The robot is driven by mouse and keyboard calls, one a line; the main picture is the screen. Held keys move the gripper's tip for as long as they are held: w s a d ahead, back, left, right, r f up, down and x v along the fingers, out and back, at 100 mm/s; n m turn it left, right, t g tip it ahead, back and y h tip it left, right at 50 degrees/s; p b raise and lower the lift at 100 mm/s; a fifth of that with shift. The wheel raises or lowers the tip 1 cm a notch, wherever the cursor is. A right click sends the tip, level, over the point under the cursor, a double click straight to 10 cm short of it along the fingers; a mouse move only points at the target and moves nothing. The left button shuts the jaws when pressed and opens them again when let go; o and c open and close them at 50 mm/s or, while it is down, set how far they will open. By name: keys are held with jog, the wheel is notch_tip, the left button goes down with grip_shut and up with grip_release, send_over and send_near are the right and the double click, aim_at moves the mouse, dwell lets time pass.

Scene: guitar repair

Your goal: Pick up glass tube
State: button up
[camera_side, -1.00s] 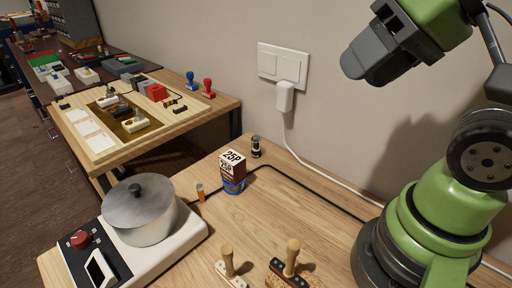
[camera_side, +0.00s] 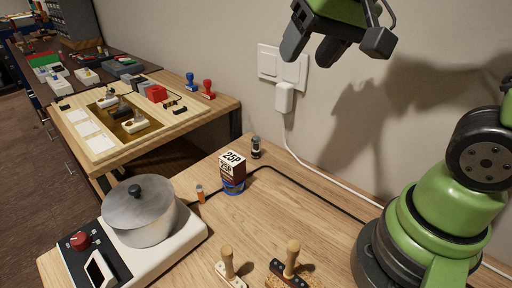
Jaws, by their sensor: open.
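What may be the glass tube is a small upright cylinder (camera_side: 200,194) with an orange lower part, standing on the wooden table between the pot and the "25P" box. A small dark jar-like thing (camera_side: 256,147) stands near the wall behind the box; I cannot tell what it is made of. My gripper (camera_side: 318,55) is high above the table at the top of the side view, in front of the wall. Its grey fingers are apart with nothing between them. It is well above and to the right of the orange cylinder, touching nothing.
A metal pot (camera_side: 140,210) sits on a white hot plate (camera_side: 190,237) at the left. The "25P" box (camera_side: 232,172) stands right of the orange cylinder. Wooden-handled stamps (camera_side: 291,262) are at the front. A black cable (camera_side: 315,192) crosses the table. The middle right is otherwise clear.

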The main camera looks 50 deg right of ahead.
jog(key=m+g+h, duration=0.1)
jog(key=g, duration=0.1)
send_near(256, 145)
jog(key=shift+g+h, duration=0.5)
jog(key=shift+g, duration=0.1)
jog(key=w+f, duration=0.2)
jog(key=f, duration=0.1)
jog(key=w+f, duration=0.1)
jog(key=f, duration=0.1)
jog(key=shift+w+d+f, duration=0.2)
jog(key=shift+w+d, duration=0.15)
jog(key=shift+w, duration=0.05)
jog(key=x, duration=0.5)
jog(key=shift+s+d+f, duration=0.2)
jog(key=shift+f, duration=0.2)
jog(key=c, duration=0.8)
